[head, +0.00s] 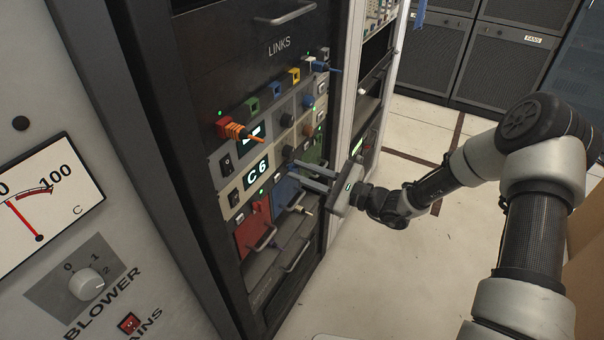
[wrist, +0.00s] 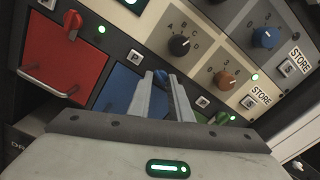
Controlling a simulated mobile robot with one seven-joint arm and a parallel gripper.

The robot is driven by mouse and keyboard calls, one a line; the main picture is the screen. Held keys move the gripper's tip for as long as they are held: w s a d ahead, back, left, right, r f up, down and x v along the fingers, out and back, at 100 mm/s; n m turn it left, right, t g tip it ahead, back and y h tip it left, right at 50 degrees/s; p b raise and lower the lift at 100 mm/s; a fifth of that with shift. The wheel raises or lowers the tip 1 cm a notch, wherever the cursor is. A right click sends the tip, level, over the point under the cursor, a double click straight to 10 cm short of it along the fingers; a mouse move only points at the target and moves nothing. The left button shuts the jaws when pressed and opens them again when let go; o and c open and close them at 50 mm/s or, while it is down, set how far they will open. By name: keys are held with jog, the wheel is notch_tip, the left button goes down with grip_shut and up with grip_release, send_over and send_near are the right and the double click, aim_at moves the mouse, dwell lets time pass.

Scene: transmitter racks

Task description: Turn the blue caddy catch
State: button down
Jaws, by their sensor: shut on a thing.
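The blue caddy (wrist: 122,88) sits in the rack between the red and green ones. Its small blue catch (wrist: 160,75) shows between my fingertips, partly hidden by them. My gripper (wrist: 162,80) reaches in from below in the wrist view and is shut on the blue catch. In the head view the blue caddy (head: 284,192) is partly behind my gripper (head: 294,170), whose fingers point left at the rack; the catch itself is hidden there.
Left of it is the red caddy (wrist: 60,55) with its red catch (wrist: 73,20) and handle. A green catch (wrist: 220,118) is to the right. Knobs (wrist: 180,45) and STORE buttons are above. In the head view an orange cable plug (head: 238,131) sticks out from the upper panel.

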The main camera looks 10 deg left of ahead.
jog(key=shift+n+b, duration=0.75)
jog(key=shift+n, duration=1.25)
dwell(3.1)
jog(key=c, duration=1.6)
grip_release()
jog(key=p+v, duration=0.2)
jog(key=v, duration=1.5)
jog(key=shift+s+d+p, duration=0.1)
jog(key=shift+d+p, duration=0.1)
jog(key=shift+p, duration=0.1)
